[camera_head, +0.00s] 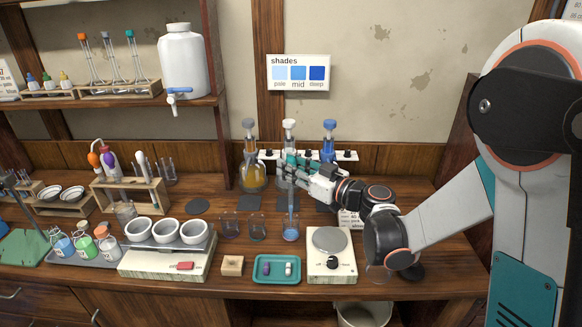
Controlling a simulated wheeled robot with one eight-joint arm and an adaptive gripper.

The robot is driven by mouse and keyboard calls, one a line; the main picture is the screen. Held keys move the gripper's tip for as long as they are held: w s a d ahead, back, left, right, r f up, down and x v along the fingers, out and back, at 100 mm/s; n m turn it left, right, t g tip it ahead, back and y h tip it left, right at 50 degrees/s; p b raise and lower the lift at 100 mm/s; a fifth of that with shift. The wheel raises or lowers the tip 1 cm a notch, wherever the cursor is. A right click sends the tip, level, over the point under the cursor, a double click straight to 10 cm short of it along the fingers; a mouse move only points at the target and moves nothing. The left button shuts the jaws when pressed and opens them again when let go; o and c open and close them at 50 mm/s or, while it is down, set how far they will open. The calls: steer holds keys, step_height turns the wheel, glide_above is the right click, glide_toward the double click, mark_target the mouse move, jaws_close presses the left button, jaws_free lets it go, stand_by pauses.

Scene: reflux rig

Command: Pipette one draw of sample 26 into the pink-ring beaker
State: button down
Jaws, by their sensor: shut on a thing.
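My gripper (291,172) is shut on a slim upright pipette (291,199), over the right end of a row of small glass beakers. The pipette's lower end points down at a beaker with blue liquid (291,233); I cannot tell whether the tip is inside it. I cannot tell for sure which beaker has the pink ring. No label reading 26 is legible. My gripper partly hides the stoppered flasks behind it.
A yellow flask (253,177) stands behind the beakers. A hotplate-like device (331,262) and a teal tray (277,270) are in front. White bowls (166,232) and a wooden rack (130,193) are to the left. A shade chart (298,73) hangs on the wall.

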mark_target(291, 158)
stand_by(0.4)
steer(key=shift+r+p, duration=1.4)
steer(key=shift+r, duration=0.8)
steer(key=shift+f, duration=0.1)
steer(key=c, duration=2)
jaws_free()
